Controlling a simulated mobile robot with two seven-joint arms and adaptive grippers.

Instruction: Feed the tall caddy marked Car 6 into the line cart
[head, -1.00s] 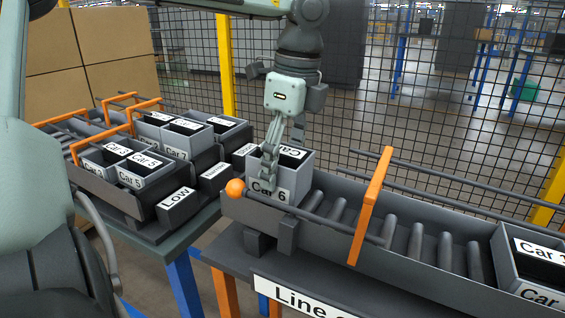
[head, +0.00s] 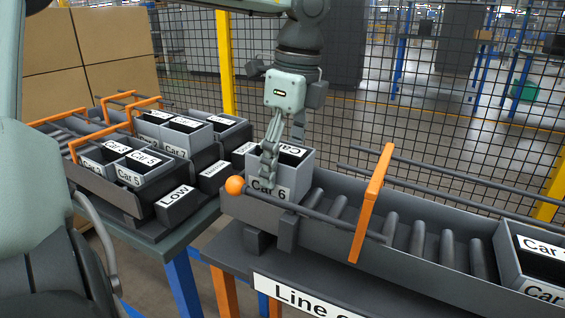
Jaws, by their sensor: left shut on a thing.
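The grey caddy marked Car 6 (head: 294,187) stands upright at the left end of the line cart (head: 335,261), by the orange ball on the rail end. My left gripper (head: 268,178) points down and is shut on the caddy's near wall; its fingers cover part of the label. The cart's roller bed runs to the right from the caddy, with an orange crossbar (head: 371,204) over it. Another caddy, marked Car with its number cut off (head: 513,262), sits at the cart's right end. My right gripper is not in view.
A table at left holds racks with several caddies, among them Car 5 (head: 130,177), and a dark block marked Low (head: 175,204). A gap separates this table from the cart. A mesh fence (head: 420,150) stands behind. The rollers between the two cart caddies are bare.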

